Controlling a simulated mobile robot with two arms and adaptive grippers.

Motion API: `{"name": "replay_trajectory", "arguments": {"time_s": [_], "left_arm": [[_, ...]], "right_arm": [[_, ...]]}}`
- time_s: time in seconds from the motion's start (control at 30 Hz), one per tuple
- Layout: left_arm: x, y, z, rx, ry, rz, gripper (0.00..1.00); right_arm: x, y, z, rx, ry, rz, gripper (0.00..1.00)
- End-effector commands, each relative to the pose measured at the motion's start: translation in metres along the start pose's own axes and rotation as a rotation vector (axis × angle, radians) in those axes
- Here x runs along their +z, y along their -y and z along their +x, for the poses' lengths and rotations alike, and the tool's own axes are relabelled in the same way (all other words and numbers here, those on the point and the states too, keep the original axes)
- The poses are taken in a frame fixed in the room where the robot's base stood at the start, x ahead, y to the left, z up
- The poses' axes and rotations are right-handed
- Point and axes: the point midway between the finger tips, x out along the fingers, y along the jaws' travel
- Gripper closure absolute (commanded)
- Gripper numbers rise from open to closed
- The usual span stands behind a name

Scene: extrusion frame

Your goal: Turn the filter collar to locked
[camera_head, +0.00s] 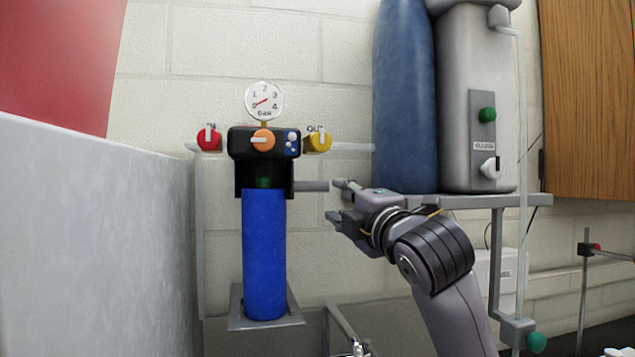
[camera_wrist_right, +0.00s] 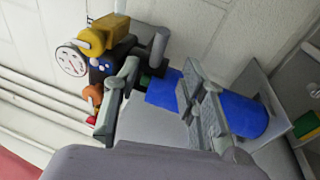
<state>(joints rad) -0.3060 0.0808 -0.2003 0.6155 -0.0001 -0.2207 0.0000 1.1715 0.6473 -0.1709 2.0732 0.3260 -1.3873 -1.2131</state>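The filter's black collar (camera_head: 262,183) sits under the black filter head (camera_head: 262,143) and above the blue filter bowl (camera_head: 264,255). A green mark shows on the collar's front. Its grey handle (camera_head: 312,186) sticks out to the right. My right gripper (camera_head: 340,200) is open and empty, just right of the handle's end, with its fingers pointing at it; it looks apart from the handle. In the right wrist view the handle (camera_wrist_right: 158,44) and the blue bowl (camera_wrist_right: 170,90) show beyond my open fingers (camera_wrist_right: 160,66), which partly hide the collar. My left gripper is not in view.
A red IN valve (camera_head: 209,140), an orange knob (camera_head: 263,140), a yellow OUT valve (camera_head: 318,141) and a pressure gauge (camera_head: 264,100) surround the head. A shelf (camera_head: 470,202) with a blue tank (camera_head: 403,100) and a grey tank (camera_head: 460,60) stands at right.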

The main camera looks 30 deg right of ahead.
Motion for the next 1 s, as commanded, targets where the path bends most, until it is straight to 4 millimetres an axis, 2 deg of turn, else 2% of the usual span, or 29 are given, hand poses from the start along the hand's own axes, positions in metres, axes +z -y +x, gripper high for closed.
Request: {"name": "replay_trajectory", "arguments": {"time_s": [0.03, 0.3, 0.5, 0.7, 1.0], "left_arm": [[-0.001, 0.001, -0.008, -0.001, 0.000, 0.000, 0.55], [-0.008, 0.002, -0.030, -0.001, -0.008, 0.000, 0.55], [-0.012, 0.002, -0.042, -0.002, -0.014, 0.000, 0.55], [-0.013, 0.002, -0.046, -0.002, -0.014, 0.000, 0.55], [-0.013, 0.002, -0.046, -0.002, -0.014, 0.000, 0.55]], "right_arm": [[0.000, -0.003, 0.013, -0.005, -0.001, 0.003, 0.62], [0.000, -0.003, 0.072, -0.005, 0.000, 0.003, 0.62], [0.000, -0.002, 0.104, -0.003, 0.000, 0.003, 0.62], [0.000, -0.001, 0.117, 0.000, 0.000, 0.001, 0.62], [0.000, 0.000, 0.119, 0.000, 0.001, 0.001, 0.63]]}}
